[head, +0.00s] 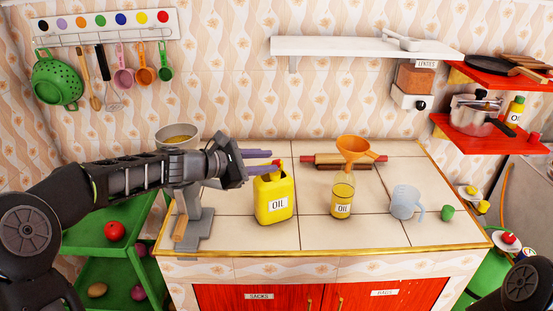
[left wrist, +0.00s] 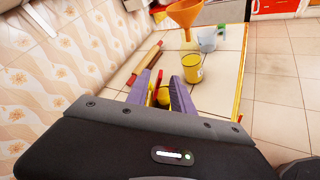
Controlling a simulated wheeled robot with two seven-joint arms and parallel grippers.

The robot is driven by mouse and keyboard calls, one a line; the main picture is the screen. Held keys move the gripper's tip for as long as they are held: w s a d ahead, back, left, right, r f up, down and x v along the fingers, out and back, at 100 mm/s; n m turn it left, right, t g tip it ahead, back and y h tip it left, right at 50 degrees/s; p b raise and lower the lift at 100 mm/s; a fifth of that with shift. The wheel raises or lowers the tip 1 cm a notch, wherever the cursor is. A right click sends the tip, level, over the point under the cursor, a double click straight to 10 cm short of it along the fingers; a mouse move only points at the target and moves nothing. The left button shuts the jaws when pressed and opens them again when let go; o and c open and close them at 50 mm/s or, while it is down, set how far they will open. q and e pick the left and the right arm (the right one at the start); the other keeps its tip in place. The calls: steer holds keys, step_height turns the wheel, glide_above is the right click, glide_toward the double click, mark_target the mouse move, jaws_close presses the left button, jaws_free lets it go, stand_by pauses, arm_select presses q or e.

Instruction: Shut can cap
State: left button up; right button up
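The yellow oil can (head: 273,200) stands upright on the tiled counter, its label facing front. A small red part, seemingly its cap (head: 277,164), shows at its top; in the left wrist view the red part (left wrist: 157,82) stands up between the fingers. My left gripper (head: 273,160) reaches in from the left at the height of the can's top. Its two purple fingers are apart, also in the left wrist view (left wrist: 162,74), with yellow and red of the can showing between them. I cannot tell whether either finger touches the can. My right gripper is out of view.
A rolling pin (head: 335,160) lies behind. A scale with a bowl (head: 177,136) stands left. The counter's front is clear.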

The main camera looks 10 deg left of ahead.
mark_target(273, 161)
arm_select(q)
steer(key=shift+p+x, duration=0.35)
steer(key=shift+x, duration=1.6)
jaws_close()
